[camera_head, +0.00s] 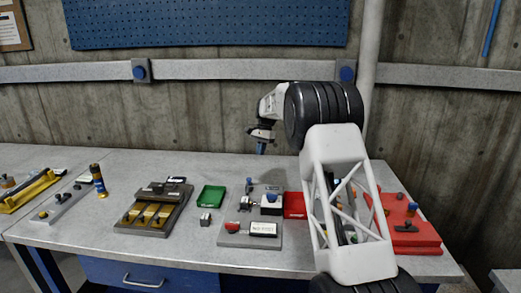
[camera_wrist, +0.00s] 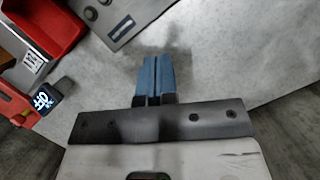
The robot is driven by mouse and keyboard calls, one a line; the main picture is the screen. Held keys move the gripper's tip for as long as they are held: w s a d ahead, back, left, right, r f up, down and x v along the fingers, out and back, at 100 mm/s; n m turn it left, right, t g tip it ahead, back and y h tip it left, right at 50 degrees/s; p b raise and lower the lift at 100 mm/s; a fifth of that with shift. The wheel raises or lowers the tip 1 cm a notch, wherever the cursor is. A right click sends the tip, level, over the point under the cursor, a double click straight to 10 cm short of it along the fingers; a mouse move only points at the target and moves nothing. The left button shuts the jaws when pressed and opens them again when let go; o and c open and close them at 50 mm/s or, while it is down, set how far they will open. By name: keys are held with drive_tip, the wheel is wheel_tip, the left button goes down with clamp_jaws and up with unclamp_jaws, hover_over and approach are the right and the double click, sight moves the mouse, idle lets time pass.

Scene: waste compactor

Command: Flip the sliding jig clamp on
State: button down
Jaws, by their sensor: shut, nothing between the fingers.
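My gripper (camera_head: 261,148) hangs above the bench behind this plate, apart from everything. In the wrist view its blue fingers (camera_wrist: 155,75) are together and empty over bare bench. A grey plate with small knobs (camera_wrist: 118,18) shows at the top there.
A green tray (camera_head: 213,196) and a grey fixture with yellow parts (camera_head: 152,213) are left of the jig. A red bin (camera_head: 295,205) and a red fixture (camera_head: 411,236) are to the right, partly behind my arm. In the wrist view, a red bin (camera_wrist: 45,35) is at upper left.

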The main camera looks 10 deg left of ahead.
sight(250, 189)
drive_tip(key=x, duration=0.2)
drive_tip(key=s+x, duration=0.1)
drive_tip(key=x, duration=0.5)
drive_tip(key=shift+s+a, duration=0.4)
drive_tip(key=shift+a, duration=0.05)
drive_tip(key=shift+s+a+f, duration=0.1)
drive_tip(key=shift+s+a, duration=0.3)
drive_tip(key=shift+s, duration=0.35)
drive_tip(key=shift+s, duration=0.1)
drive_tip(key=shift+s, duration=1.8)
drive_tip(key=shift+f, duration=0.1)
